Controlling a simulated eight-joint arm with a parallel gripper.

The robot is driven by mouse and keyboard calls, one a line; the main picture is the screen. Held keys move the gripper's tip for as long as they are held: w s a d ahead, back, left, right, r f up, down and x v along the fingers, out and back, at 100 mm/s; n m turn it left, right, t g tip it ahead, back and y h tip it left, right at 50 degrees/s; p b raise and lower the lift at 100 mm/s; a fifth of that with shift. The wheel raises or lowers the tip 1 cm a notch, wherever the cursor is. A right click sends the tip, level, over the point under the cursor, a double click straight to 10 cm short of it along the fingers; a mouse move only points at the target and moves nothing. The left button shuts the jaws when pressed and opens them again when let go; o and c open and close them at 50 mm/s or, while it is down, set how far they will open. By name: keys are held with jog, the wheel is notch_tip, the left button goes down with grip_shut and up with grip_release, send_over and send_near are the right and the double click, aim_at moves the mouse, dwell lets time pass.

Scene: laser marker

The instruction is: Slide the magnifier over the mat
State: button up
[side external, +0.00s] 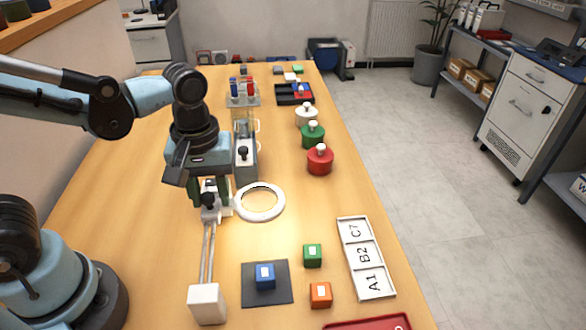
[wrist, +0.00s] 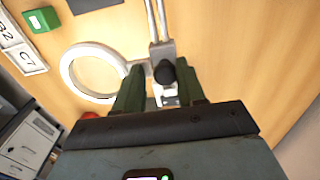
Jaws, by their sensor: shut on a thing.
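The magnifier (side external: 280,208) is a white ring on a sliding carriage, mounted on two metal rails that run to a white end block (side external: 207,303). The ring also shows in the wrist view (wrist: 67,72), left of my fingers. My gripper (side external: 209,203) is shut on the magnifier's carriage, near its dark knob (wrist: 165,74). The dark mat (side external: 283,293) lies on the table near the front, with a blue cube (side external: 265,277) on it. The ring is beyond the mat, apart from it. The mat's edge shows at the top of the wrist view (wrist: 92,4).
A green cube (side external: 312,255) and an orange cube (side external: 320,294) lie right of the mat. A white labelled tray (side external: 373,283) is further right. Red (side external: 320,160), green (side external: 313,137) and white (side external: 306,114) knobbed cylinders stand behind the ring. A red tray edge (side external: 370,323) is at front.

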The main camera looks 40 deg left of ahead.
jog(key=s+d+f, duration=0.1)
jog(key=s+d, duration=0.6)
jog(key=s, duration=0.1)
jog(key=shift+d+f, duration=0.15)
jog(key=shift+f, duration=0.05)
jog(key=o, duration=0.6)
jog(key=shift+s, duration=0.1)
jog(key=shift+c, duration=0.2)
jog(key=shift+o, duration=0.3)
notch_tip(320, 180, up, 7)
dwell(0.6)
jog(key=shift+w, duration=0.2)
jog(key=w+a+m+t, duration=0.1)
jog(key=w+a, duration=0.1)
jog(key=w+a+m+t, duration=0.1)
jog(key=w+a+m, duration=0.1)
jog(key=w+a+f+m+t+h, duration=0.1)
jog(key=w+a, duration=0.1)
jog(key=w, duration=0.1)
jog(key=shift+a+f+m+t, duration=0.1)
jog(key=shift+a+m+t, duration=0.1)
jog(key=shift+m+t, duration=0.2)
jog(key=w+a+m+t+y, duration=0.1)
jog(key=w+a+m+t, duration=0.2)
jog(key=a, duration=0.3)
jog(key=shift+w+a+r+m, duration=0.3)
jog(key=shift+a+m, duration=0.1)
jog(key=shift+m, duration=0.2)
